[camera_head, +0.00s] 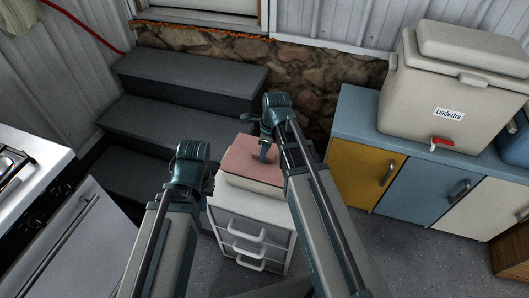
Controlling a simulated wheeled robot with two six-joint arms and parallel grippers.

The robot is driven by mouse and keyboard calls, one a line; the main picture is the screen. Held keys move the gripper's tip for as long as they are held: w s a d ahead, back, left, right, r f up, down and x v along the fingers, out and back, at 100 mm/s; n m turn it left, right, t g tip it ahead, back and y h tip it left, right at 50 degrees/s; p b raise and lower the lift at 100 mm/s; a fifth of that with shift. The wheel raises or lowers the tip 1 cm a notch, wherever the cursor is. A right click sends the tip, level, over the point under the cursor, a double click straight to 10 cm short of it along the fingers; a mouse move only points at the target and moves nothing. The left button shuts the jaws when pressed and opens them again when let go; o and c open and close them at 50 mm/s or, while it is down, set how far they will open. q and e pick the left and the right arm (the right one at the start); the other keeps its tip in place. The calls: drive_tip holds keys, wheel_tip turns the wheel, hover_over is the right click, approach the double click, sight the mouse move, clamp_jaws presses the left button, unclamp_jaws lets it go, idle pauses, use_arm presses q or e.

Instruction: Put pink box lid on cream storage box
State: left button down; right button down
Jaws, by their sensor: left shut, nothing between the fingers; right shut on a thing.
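The pink box lid (240,155) lies over the cream storage box (246,184), which stands on top of a small white drawer unit. The lid covers the top of the box and looks about level; I cannot tell whether it is fully seated or slightly above the rim. My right gripper (267,154) reaches down from above and is shut on the pink lid near its right part. My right arm hides the right end of the lid and box. My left gripper (190,168) is shut and empty, left of the box and apart from it; its fingertips are hard to make out.
The white drawer unit (232,217) stands on the grey floor. Dark grey steps (180,122) rise behind it. A cabinet with a yellow door (363,178) stands at the right, with a large cooler (450,90) on it. A white stove (30,185) is at the left.

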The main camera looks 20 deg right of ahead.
drive_tip(key=shift+f+b, duration=0.6)
drive_tip(key=shift+b, duration=0.05)
idle(1.2)
drive_tip(key=shift+c, duration=1.1)
unclamp_jaws()
drive_tip(key=shift+s+d+r+p, duration=0.1)
drive_tip(key=shift+d+r+p, duration=0.05)
drive_tip(key=shift+r+p, duration=1)
drive_tip(key=shift+s+d+r+p, duration=0.1)
drive_tip(key=shift+d+r+p, duration=0.05)
drive_tip(key=shift+r+p, duration=1.05)
drive_tip(key=shift+s+d+r+p, duration=0.1)
drive_tip(key=shift+d+r+p, duration=0.05)
drive_tip(key=shift+r+p, duration=1)
wheel_tip(320, 180, up, 14)
drive_tip(key=s+d+p, duration=0.1)
drive_tip(key=p, duration=1.2)
drive_tip(key=shift+d+f+p, duration=0.2)
drive_tip(key=shift+d+p, duration=0.15)
